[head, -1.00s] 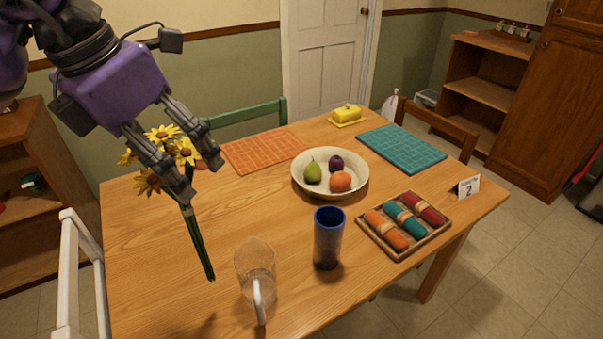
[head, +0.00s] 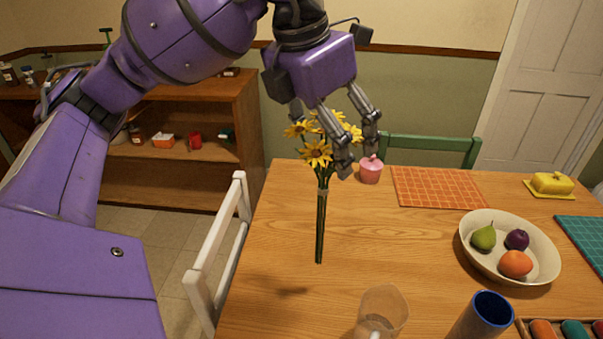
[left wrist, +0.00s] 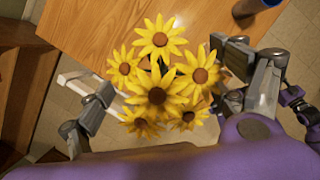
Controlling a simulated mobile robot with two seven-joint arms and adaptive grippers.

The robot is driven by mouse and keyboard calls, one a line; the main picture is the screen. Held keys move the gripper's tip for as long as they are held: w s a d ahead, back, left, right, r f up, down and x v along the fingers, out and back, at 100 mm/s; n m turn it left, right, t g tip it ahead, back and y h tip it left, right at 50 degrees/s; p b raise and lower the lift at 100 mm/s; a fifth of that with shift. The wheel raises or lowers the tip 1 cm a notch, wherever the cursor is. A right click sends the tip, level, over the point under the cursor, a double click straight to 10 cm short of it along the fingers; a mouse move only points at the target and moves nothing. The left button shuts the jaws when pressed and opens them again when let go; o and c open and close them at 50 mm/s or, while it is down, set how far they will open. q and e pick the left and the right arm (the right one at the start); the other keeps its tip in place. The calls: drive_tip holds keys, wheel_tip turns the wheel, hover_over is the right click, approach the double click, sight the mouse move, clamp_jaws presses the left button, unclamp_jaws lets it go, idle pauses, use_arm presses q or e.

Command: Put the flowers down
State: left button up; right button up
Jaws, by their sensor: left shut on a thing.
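The bunch of yellow flowers (head: 318,152) hangs upright in my left gripper (head: 358,165) above the left part of the wooden table. The green stems (head: 321,225) point down, and a shadow on the table suggests they are clear of it. In the left wrist view the yellow blooms (left wrist: 157,75) fill the middle between the fingers of my left gripper (left wrist: 165,100). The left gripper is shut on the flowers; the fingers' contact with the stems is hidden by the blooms.
A glass pitcher (head: 383,312) and a blue cup (head: 484,318) stand at the table's front. A fruit bowl (head: 548,262), orange placemat (head: 440,187), pink pot (head: 370,172) and yellow butter dish (head: 551,184) are also there. A white chair (head: 215,240) borders the left edge. The table's left part is bare.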

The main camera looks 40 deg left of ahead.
use_arm(q)
drive_tip(key=w+a+f, duration=0.1)
drive_tip(key=a+f, duration=0.5)
drive_tip(key=f, duration=0.3)
drive_tip(key=shift+a+f, duration=0.25)
drive_tip(key=shift+f, duration=0.1)
drive_tip(key=shift+w+b, duration=0.1)
drive_tip(key=shift+b, duration=0.2)
drive_tip(key=shift+f, duration=0.2)
drive_tip(key=o, duration=1)
drive_tip(key=shift+r, duration=0.1)
drive_tip(key=v, duration=1.2)
drive_tip(key=shift+r, duration=0.15)
